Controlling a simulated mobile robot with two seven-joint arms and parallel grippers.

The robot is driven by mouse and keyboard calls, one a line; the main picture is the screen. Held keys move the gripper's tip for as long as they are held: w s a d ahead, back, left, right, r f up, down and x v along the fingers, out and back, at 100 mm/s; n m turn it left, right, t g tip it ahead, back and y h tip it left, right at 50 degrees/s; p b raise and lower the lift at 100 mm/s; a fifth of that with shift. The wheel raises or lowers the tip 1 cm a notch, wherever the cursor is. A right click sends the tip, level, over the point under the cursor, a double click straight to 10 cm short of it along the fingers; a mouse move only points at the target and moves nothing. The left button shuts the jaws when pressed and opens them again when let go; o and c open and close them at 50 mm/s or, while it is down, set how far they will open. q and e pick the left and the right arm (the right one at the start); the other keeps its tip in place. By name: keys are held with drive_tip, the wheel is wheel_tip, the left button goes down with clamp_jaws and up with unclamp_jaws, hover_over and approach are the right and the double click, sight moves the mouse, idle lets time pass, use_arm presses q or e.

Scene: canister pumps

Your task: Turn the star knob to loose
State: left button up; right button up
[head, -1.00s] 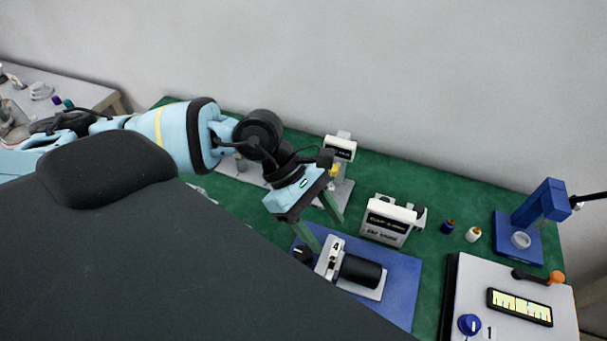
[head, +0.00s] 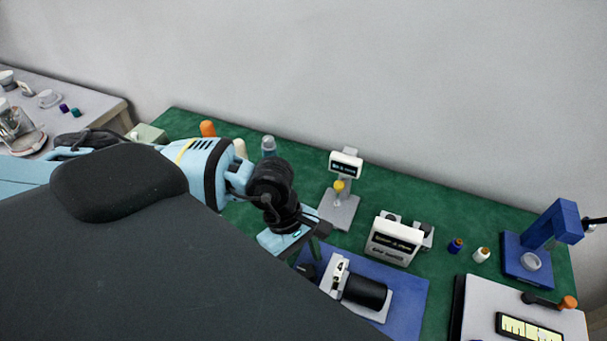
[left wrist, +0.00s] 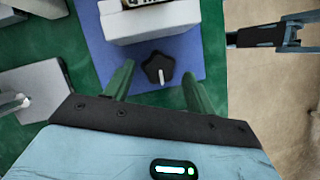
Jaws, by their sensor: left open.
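The black star knob (left wrist: 158,68) has a pale pointer line and sits on the near side of the pump block marked 4. In the head view the knob (head: 306,270) shows only as a dark shape below my left gripper. The pump (head: 338,272) has a white block and a black cylinder (head: 365,292). My left gripper (left wrist: 157,88) is open, its two green fingers apart on either side of the knob in the wrist view. I cannot tell whether they touch it. A dark gripper-like part (left wrist: 275,36), perhaps my right gripper, shows at upper right; its jaws are unclear.
The pump stands on a blue mat (head: 408,300) on the green table. A white device (head: 393,240) and a grey stand with a display (head: 345,165) are behind. Small bottles (head: 482,255), a blue press (head: 535,235) and a pale panel (head: 480,300) lie to the right.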

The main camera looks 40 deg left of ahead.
use_arm(q)
drive_tip(key=shift+x, duration=0.85)
drive_tip(key=shift+c, duration=0.2)
